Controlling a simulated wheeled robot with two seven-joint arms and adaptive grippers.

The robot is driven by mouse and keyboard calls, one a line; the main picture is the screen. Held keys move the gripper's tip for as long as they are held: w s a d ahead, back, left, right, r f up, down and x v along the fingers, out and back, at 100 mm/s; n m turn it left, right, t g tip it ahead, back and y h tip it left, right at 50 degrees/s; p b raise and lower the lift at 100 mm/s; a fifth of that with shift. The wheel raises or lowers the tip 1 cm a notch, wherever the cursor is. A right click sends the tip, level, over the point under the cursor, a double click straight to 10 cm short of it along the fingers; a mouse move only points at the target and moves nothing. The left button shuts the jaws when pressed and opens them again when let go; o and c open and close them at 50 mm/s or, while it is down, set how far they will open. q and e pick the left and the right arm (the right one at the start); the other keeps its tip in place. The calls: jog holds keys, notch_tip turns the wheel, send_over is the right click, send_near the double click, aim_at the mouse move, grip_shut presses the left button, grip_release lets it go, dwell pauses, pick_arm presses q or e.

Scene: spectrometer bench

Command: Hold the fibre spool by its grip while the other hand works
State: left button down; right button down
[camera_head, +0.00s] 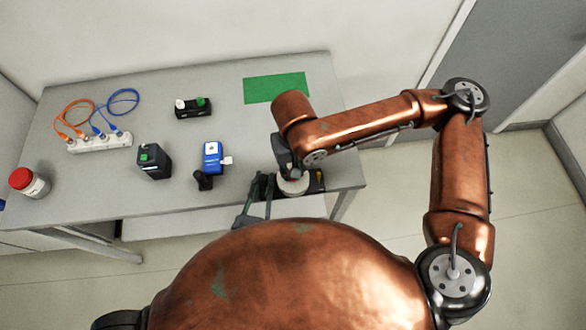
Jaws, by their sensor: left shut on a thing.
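The fibre spool seems to be the dark piece with a pale round part (293,186) at the table's front right edge; much of it is hidden. My left gripper (260,188) reaches up from below, past my body, and is shut at the dark left end of this piece. I take that end to be the grip, but it is too small to make out. My right arm comes in from the right and bends down. Its dark right gripper (286,158) is just above the pale part; its fingers are mostly hidden, and I cannot tell whether they touch.
A blue device (212,157) and a dark box (153,161) stand left of the grippers. Behind are a black two-knob unit (193,107) and a green mat (275,87). A white socket strip (100,142) with cables and a red-lidded jar (29,183) are farther left.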

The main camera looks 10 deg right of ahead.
jog(key=shift+w+d+m, duration=0.1)
jog(key=shift+m, duration=1)
jog(key=c, duration=1.7)
grip_release()
jog(key=shift+o, duration=0.2)
jog(key=shift+r, duration=0.1)
notch_tip(320, 180, up, 12)
